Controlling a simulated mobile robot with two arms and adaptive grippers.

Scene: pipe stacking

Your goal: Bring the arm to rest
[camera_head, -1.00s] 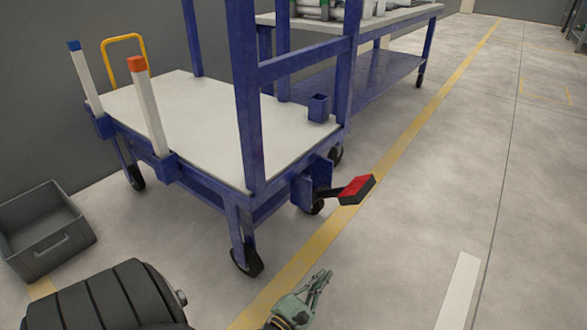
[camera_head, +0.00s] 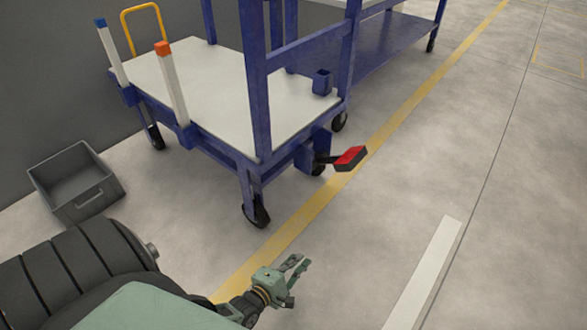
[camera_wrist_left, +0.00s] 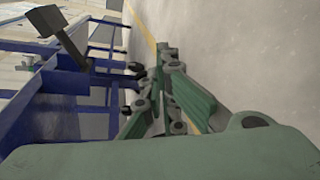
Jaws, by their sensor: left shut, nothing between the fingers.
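My left gripper (camera_head: 302,263) is at the lower middle of the head view, over the floor in front of the cart. It is shut and empty, apart from everything around it. In the left wrist view its fingers (camera_wrist_left: 168,58) show close together with nothing between them. My left arm comes in from the lower left. My right gripper is in neither view.
A blue cart with a pale top (camera_head: 210,95) stands ahead on wheels. A blue-tipped white post (camera_head: 112,52) and an orange-tipped white post (camera_head: 173,85) stand upright at its left side. A red pedal (camera_head: 350,157) juts out. A grey crate (camera_head: 78,183) is left.

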